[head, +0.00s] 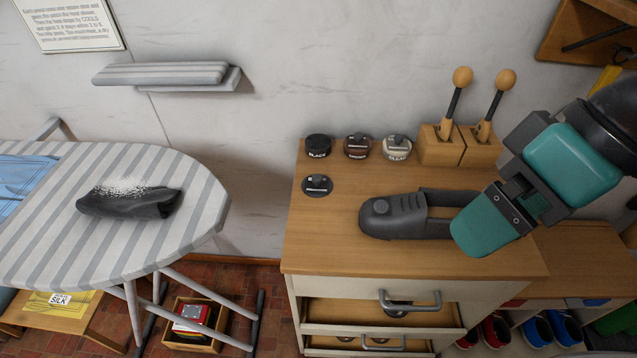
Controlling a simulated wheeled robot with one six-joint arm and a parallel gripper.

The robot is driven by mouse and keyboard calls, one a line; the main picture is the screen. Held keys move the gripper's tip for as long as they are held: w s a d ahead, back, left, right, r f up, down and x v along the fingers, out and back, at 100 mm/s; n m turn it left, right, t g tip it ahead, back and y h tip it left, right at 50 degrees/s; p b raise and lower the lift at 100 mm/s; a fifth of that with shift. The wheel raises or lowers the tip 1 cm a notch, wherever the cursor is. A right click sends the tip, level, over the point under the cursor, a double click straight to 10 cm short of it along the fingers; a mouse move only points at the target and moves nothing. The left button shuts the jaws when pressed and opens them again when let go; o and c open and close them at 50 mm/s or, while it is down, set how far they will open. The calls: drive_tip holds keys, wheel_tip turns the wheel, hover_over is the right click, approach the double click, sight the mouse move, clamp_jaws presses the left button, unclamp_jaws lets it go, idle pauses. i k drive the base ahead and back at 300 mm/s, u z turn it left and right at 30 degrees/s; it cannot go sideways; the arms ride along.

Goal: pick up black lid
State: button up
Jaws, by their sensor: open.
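The black lid (317,186) is a dark round disc with a small grey fitting on top. It lies flat on the wooden cabinet top near its left side, in front of the tin marked BLACK (318,148). My gripper (482,226) is at the right of the cabinet top, well to the right of the lid and apart from it. It is open, with a teal finger pad in view. The other finger is hard to make out.
Brown (357,148) and clear (397,149) tins stand beside the black tin. Wooden blocks (440,147) hold two knob-handled tools at the back. A striped ironing board (120,235) bearing a dark cloth is at left.

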sight(316, 185)
drive_tip(key=u, duration=0.5)
drive_tip(key=k, duration=1.2)
drive_tip(key=u, duration=1.1)
drive_tip(key=i, duration=0.9)
drive_tip(key=z, duration=0.7)
drive_tip(key=i, duration=0.85)
drive_tip(key=z, duration=0.85)
